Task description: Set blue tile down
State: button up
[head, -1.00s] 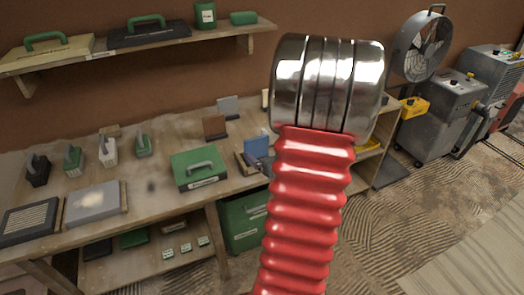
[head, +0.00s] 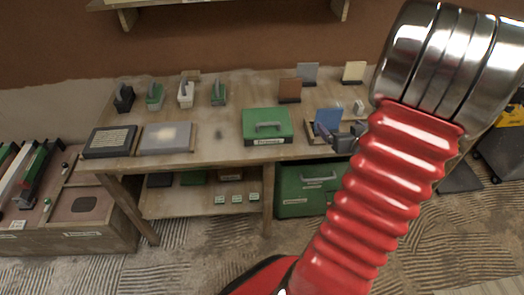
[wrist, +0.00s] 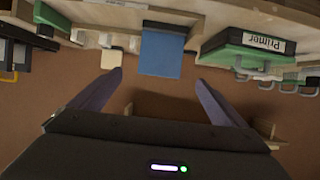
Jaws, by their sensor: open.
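The blue tile (head: 327,120) stands roughly upright near the right end of the workbench (head: 235,120), at a wooden holder partly hidden by my gripper. My gripper (head: 347,138) is just in front of the tile, at its lower right in the head view. In the wrist view the blue tile (wrist: 163,52) lies just beyond the spread fingertips of my gripper (wrist: 158,80), with a gap on each side. The gripper is open and empty. The tile's far edge in the wrist view runs up against the wooden bench parts.
A green Primer case (head: 267,125) sits left of the tile. Brown (head: 289,90), grey (head: 308,73) and cream (head: 354,72) tiles stand behind. Several trowel-like tools (head: 186,93) stand further left. A shelf (head: 215,5) hangs above. My red arm hides the bench's right end.

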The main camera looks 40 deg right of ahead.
jog(key=w+a+r+n+g, duration=0.1)
jog(key=w+a+r, duration=0.1)
jog(key=a+r, duration=0.35)
jog(key=w+a+r+n+g+y, duration=0.1)
jog(key=w+a+r, duration=0.15)
jog(key=a, duration=0.55)
jog(key=w+a+r+g, duration=0.1)
jog(key=w+a+r, duration=0.2)
jog(key=a, duration=0.4)
jog(key=s+a+r+n+g+y, duration=0.1)
jog(key=s+a, duration=0.3)
jog(key=a, duration=0.4)
jog(key=s+a+r+n+g+y, duration=0.1)
jog(key=s+a+y, duration=0.2)
jog(key=a, duration=0.5)
jog(key=s+a+r+n+y, duration=0.1)
jog(key=s+a+n+y, duration=0.1)
jog(key=s+a, duration=0.3)
jog(key=a, duration=0.3)
jog(key=shift+a+g, duration=0.15)
jog(key=shift+g, duration=0.25)
